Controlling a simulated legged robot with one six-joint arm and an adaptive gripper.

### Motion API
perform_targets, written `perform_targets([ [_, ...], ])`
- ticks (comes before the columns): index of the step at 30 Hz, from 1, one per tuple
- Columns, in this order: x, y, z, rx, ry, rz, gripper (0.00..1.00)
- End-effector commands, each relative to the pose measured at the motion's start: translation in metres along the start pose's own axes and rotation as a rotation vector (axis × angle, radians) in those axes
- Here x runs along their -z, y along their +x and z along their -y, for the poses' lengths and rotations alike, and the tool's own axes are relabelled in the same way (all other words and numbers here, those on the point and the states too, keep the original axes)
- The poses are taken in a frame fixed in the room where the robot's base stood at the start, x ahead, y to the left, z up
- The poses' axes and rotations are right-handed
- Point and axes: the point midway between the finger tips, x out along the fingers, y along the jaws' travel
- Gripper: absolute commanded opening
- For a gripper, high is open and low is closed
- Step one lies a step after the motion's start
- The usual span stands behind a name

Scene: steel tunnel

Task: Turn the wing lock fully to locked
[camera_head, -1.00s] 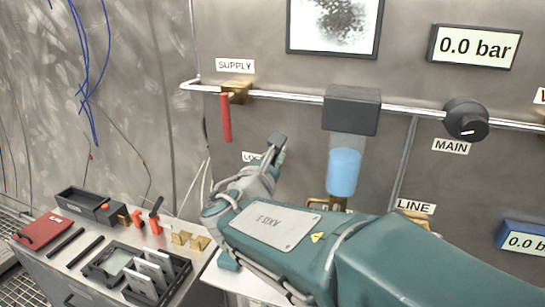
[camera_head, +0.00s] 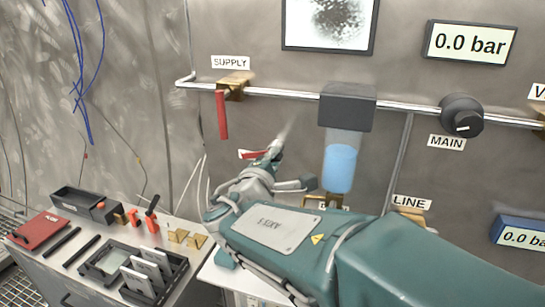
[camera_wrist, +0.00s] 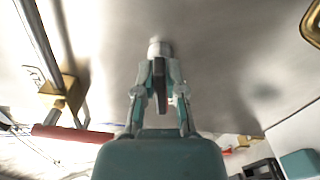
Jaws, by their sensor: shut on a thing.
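My gripper (camera_head: 275,149) reaches to the steel panel below the supply valve. In the wrist view my gripper (camera_wrist: 158,84) has both fingers closed around a dark, narrow wing (camera_wrist: 158,72). This appears to be the wing of the lock, with a pale round base (camera_wrist: 159,46) beyond it against the panel. In the head view the lock is mostly hidden behind my fingers, with a blurred pale streak above them. A red and white patch (camera_head: 252,154) shows just left of my fingertips, where a label partly showed earlier. I cannot tell the exact angle of the wing.
The supply valve's red handle (camera_head: 221,115) hangs down close to the left of my gripper; it also shows in the wrist view (camera_wrist: 72,133). A box with a blue cup (camera_head: 341,168) is to the right. A bench with trays (camera_head: 185,262) stands lower left.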

Motion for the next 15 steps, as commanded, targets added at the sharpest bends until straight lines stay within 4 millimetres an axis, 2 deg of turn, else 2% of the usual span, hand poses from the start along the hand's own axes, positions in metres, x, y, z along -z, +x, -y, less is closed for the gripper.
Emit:
perform_targets([
  [6,0.0001,0.0007,0.0023,0.0,0.154,-0.001,0.0],
  [15,0.0005,0.0008,0.0045,0.002,0.274,-0.001,0.0],
])
